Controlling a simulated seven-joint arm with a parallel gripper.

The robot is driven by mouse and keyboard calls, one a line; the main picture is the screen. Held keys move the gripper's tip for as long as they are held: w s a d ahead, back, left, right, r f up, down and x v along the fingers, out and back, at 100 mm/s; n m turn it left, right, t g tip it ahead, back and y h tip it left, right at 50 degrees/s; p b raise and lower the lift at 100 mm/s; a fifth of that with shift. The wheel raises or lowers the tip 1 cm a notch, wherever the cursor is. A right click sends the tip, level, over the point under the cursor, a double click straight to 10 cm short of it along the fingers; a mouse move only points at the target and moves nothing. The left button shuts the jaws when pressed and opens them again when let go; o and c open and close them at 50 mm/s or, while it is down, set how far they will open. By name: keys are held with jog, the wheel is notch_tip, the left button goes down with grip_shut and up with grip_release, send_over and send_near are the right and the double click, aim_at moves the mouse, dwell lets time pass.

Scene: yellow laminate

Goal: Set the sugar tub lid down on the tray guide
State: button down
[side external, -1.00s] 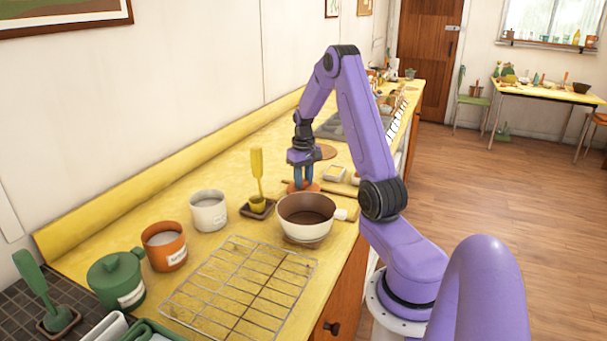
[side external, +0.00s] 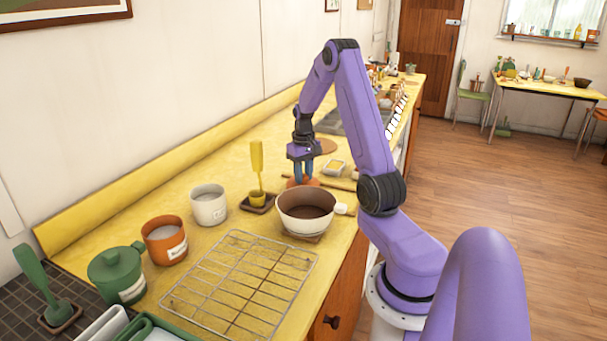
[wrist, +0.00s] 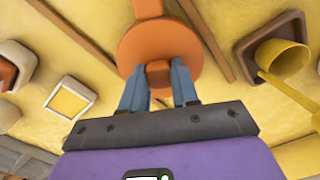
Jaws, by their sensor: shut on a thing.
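My gripper (side external: 304,172) is shut on the knob of an orange round lid (side external: 314,183), low over the yellow counter behind the white pan. In the wrist view the knob (wrist: 158,74) sits between the two blue fingers of my gripper (wrist: 157,84), and the lid's disc (wrist: 155,40) spreads beyond them. Thin brown wooden strips, seemingly the tray guide (wrist: 205,38), run on both sides of the lid. I cannot tell whether the lid touches the counter or the strips. An open orange tub (side external: 166,250) with a white label stands at the front left.
The white pan (side external: 306,214) stands close in front of my gripper. A yellow brush-like tool in a holder (side external: 257,198), a white mug (side external: 209,207), a green lidded pot (side external: 118,272) and a wire rack (side external: 240,280) take up the counter nearer the camera.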

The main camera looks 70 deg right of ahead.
jog(key=shift+f, duration=0.6)
jog(key=c, duration=1.4)
grip_release()
jog(key=shift+c, duration=0.2)
jog(key=shift+o, duration=1.2)
jog(key=o, duration=0.6)
jog(key=shift+c, duration=0.8)
